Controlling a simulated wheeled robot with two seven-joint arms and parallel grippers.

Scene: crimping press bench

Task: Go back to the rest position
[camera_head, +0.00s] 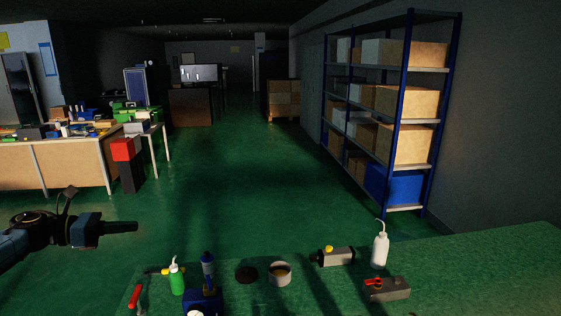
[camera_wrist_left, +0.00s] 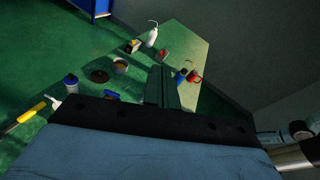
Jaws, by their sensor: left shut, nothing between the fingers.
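My left gripper (camera_head: 118,228) reaches in from the left in the head view. It is shut and empty, held in the air off the left end of the green bench (camera_head: 480,268), apart from everything on it. In the left wrist view its closed fingers (camera_wrist_left: 162,88) point toward the bench top, which lies beyond them.
On the bench stand a green bottle (camera_head: 176,278), a dark disc (camera_head: 246,274), an open tin (camera_head: 279,273), a grey unit with a yellow knob (camera_head: 338,257), a white wash bottle (camera_head: 380,251) and a red-levered block (camera_head: 390,289). A shelf rack (camera_head: 405,120) stands behind; the floor between is clear.

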